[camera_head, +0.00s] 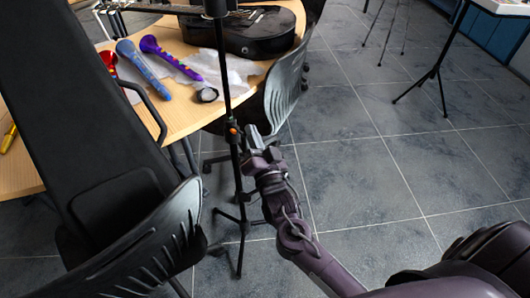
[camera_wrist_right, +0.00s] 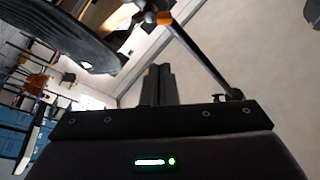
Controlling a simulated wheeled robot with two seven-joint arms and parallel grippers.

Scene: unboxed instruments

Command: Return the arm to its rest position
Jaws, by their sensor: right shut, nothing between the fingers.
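My right arm reaches up from the lower right in the head view, and its gripper (camera_head: 257,139) is held over the floor beside a thin black stand (camera_head: 232,120). In the right wrist view the fingers of this gripper (camera_wrist_right: 160,82) are together with nothing between them. The stand's pole (camera_wrist_right: 200,58) runs diagonally past the fingertips there, with an orange band near its upper end. I cannot tell whether the gripper touches the pole. My left gripper is not in the head view.
A wooden table (camera_head: 185,118) holds a black guitar (camera_head: 245,32), a purple toy instrument (camera_head: 168,58), a blue one (camera_head: 142,68) and a red one (camera_head: 108,62). Black chairs (camera_head: 285,88) stand close by. The tiled floor (camera_head: 370,150) at the right is mostly clear, with a tripod (camera_head: 438,75) farther back.

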